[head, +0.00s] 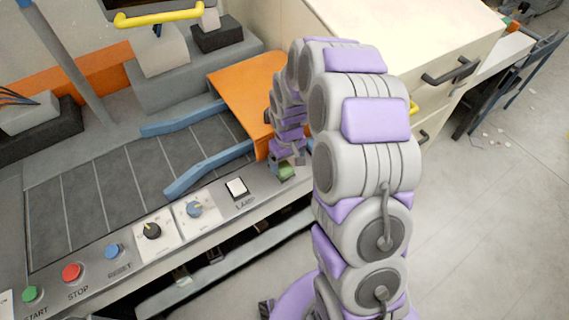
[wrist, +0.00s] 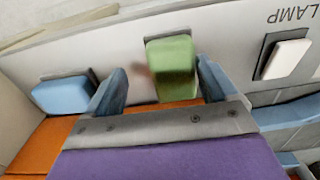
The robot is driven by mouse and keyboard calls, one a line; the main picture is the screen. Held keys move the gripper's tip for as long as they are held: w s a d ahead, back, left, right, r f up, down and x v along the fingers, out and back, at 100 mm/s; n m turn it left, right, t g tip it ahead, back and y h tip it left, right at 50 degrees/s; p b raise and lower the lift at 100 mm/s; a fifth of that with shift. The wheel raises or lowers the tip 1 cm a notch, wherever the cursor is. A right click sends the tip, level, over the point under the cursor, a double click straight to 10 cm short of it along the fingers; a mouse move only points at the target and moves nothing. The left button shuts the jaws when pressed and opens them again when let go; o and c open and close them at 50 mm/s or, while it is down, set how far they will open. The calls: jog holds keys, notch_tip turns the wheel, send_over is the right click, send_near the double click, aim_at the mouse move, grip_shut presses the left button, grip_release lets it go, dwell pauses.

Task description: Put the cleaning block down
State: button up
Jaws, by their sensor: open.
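A green block (wrist: 172,68), which looks like the cleaning block, is at the panel edge beyond my gripper (wrist: 155,66) in the wrist view. My gripper is open, its two blue-grey fingers apart. The block shows between the fingertips, close to the right one, with a gap on the left. I cannot tell whether a finger touches it. In the head view the green block (head: 287,171) shows just below my gripper (head: 288,158), beside the LAMP switch; the arm hides part of this area. Its underside is hidden.
A white LAMP switch (wrist: 288,58) is right of the green block in the wrist view, and a blue block (wrist: 62,95) is left. The head view shows an orange plate (head: 240,82), blue guide rails (head: 208,168), a red STOP button (head: 72,272) and a drawer cabinet (head: 450,40).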

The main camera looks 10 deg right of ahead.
notch_tip(320, 180, up, 10)
jog(key=a+f+p, duration=0.1)
jog(key=a+p, duration=0.1)
jog(key=a, duration=0.1)
jog(key=s+d+r, duration=0.2)
jog(key=s+r, duration=0.4)
jog(key=s+r+m+g, duration=0.1)
jog(key=s+r, duration=0.3)
jog(key=s, duration=1)
jog(key=s+a+r+m, duration=0.1)
jog(key=s+r, duration=0.3)
jog(key=s, duration=0.9)
jog(key=shift+s+a+m+g, duration=0.15)
jog(key=shift+s+m+g, duration=0.25)
jog(key=shift+m, duration=0.4)
